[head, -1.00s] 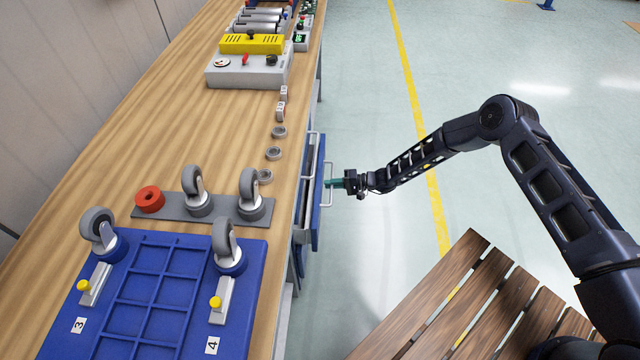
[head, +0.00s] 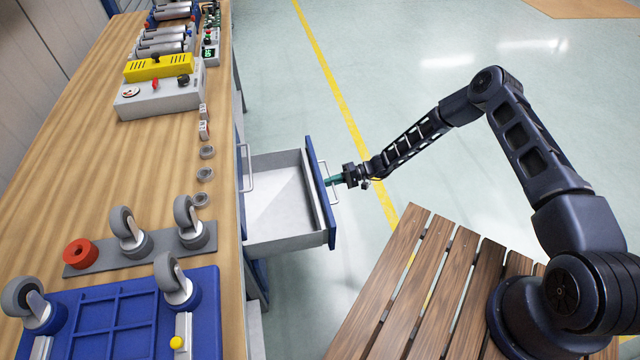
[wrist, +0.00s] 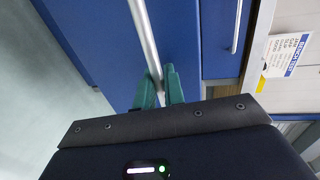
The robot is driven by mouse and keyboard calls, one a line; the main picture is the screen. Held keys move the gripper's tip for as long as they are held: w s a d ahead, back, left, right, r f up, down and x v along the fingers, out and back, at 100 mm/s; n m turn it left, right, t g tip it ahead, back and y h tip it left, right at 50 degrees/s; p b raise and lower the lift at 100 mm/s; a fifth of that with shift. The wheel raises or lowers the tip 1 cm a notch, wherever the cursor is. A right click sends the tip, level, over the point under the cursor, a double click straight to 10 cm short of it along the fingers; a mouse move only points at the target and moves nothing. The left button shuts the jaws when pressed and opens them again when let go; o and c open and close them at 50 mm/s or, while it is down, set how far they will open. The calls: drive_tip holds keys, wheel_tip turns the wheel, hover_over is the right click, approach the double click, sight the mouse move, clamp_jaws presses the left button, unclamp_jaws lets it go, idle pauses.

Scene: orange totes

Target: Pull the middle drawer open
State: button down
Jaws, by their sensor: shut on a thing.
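The pulled-out drawer (head: 284,212) has a grey interior and a blue front (head: 322,190). It stands well out from the bench side, and its inside looks empty. My gripper (head: 332,181) is at the bar handle on the drawer's outer face. In the wrist view, the green fingers (wrist: 159,88) are shut on the silver handle (wrist: 145,40) in front of the blue face. Another drawer handle (head: 246,167) shows at the bench edge, and one shows in the wrist view (wrist: 237,28).
The wooden workbench (head: 110,170) holds caster wheels on a grey plate (head: 160,250), a blue tray (head: 112,315), grey rings and a control box (head: 158,95). A slatted wooden platform (head: 400,290) is under my arm. The floor beyond the drawer is clear.

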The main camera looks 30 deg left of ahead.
drive_tip(key=shift+w+d, duration=0.35)
drive_tip(key=shift+w, duration=0.05)
drive_tip(key=c, duration=1.6)
unclamp_jaws()
drive_tip(key=shift+c, duration=0.2)
drive_tip(key=v, duration=1)
drive_tip(key=shift+w+d, duration=0.3)
